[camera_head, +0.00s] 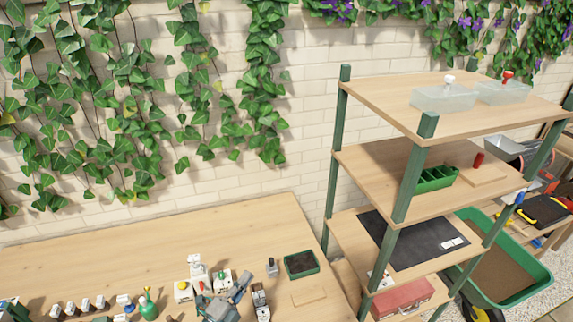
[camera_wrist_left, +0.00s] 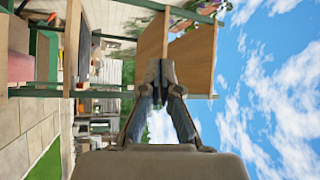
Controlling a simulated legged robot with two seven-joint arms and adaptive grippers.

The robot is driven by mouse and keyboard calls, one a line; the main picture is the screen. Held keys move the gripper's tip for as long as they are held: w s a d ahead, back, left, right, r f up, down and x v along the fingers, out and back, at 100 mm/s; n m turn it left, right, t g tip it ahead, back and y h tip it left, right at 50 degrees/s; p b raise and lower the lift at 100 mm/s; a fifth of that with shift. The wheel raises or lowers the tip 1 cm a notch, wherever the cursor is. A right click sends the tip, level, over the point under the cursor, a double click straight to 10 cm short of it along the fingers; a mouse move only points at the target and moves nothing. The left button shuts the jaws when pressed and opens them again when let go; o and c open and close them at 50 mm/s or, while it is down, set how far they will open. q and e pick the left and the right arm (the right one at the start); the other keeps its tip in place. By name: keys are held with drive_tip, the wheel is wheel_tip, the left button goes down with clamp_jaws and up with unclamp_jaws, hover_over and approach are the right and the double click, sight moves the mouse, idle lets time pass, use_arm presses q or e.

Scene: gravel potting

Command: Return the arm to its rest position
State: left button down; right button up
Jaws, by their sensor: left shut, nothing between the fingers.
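My left gripper (camera_head: 238,285) shows at the bottom of the head view, above the front part of the wooden bench (camera_head: 130,255). In the left wrist view the two fingers of the left gripper (camera_wrist_left: 160,75) meet at their tips, with nothing held between them. That view lies on its side, with sky at the right and the shelf boards (camera_wrist_left: 190,60) beyond the fingers. My right gripper does not show in either view.
A green tray of dark soil (camera_head: 301,264) and several small items stand around the gripper. A green bottle (camera_head: 148,308) is left of it. A green-posted shelf (camera_head: 470,105) rises at the right, with a green cart (camera_head: 515,290) behind. The bench's back left is clear.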

use_arm(q)
drive_tip(key=s+a+f+n+g+y, duration=0.3)
drive_tip(key=s+a+f+n+y, duration=0.3)
drive_tip(key=a+f+n+y, duration=0.75)
drive_tip(key=s+d+f+n+g+h, duration=0.1)
drive_tip(key=s+d+f+n+g, duration=0.15)
drive_tip(key=s+f+g, duration=0.55)
drive_tip(key=s+d+f+n+g+h, duration=0.1)
drive_tip(key=s+f+n+g+h, duration=0.2)
drive_tip(key=s, duration=0.9)
wheel_tip(320, 180, down, 26)
drive_tip(key=s+g+y+b, duration=0.1)
drive_tip(key=s, duration=0.1)
drive_tip(key=s+a+f+g, duration=0.1)
drive_tip(key=s+a+f, duration=0.2)
drive_tip(key=s+f, duration=1.4)
drive_tip(key=shift+s+g+b, duration=0.3)
drive_tip(key=shift+s+b, duration=0.1)
drive_tip(key=shift+s, duration=0.05)
